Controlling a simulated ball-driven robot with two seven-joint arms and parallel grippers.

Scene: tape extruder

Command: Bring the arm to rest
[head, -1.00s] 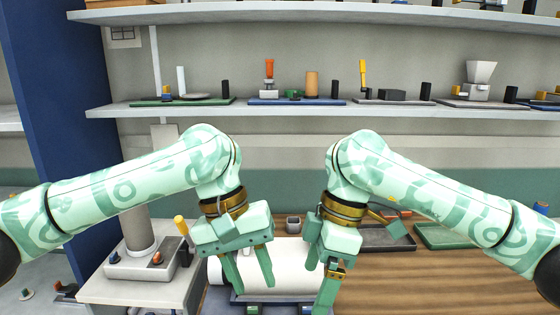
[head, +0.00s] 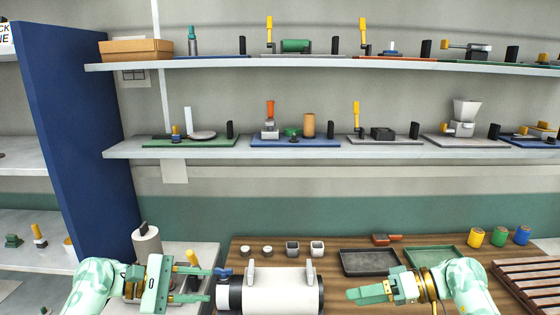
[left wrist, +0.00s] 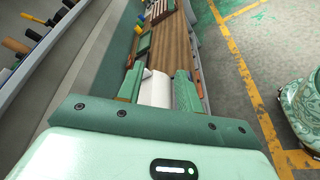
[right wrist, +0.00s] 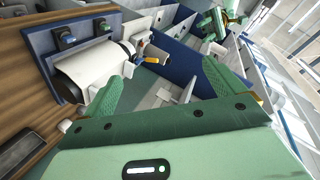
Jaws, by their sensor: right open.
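My left gripper (head: 210,285) is at the lower left of the head view, level, its two fingers apart and pointing right. My right gripper (head: 348,295) is at the lower right, pointing left. Its fingers overlap in the head view, but the right wrist view (right wrist: 160,78) shows them spread and empty. Between the grippers lies a white cylinder (head: 280,296) with dark end bands. It appears between the left fingers in the left wrist view (left wrist: 156,92), with no visible grip on it.
A wooden bench (head: 350,255) holds a dark tray (head: 370,262), a green tray (head: 432,256), small cups and several coloured canisters. A slatted wooden rack (head: 525,280) stands at right. A grey stand with a roller (head: 147,243) is at left. Shelves of small machines are above.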

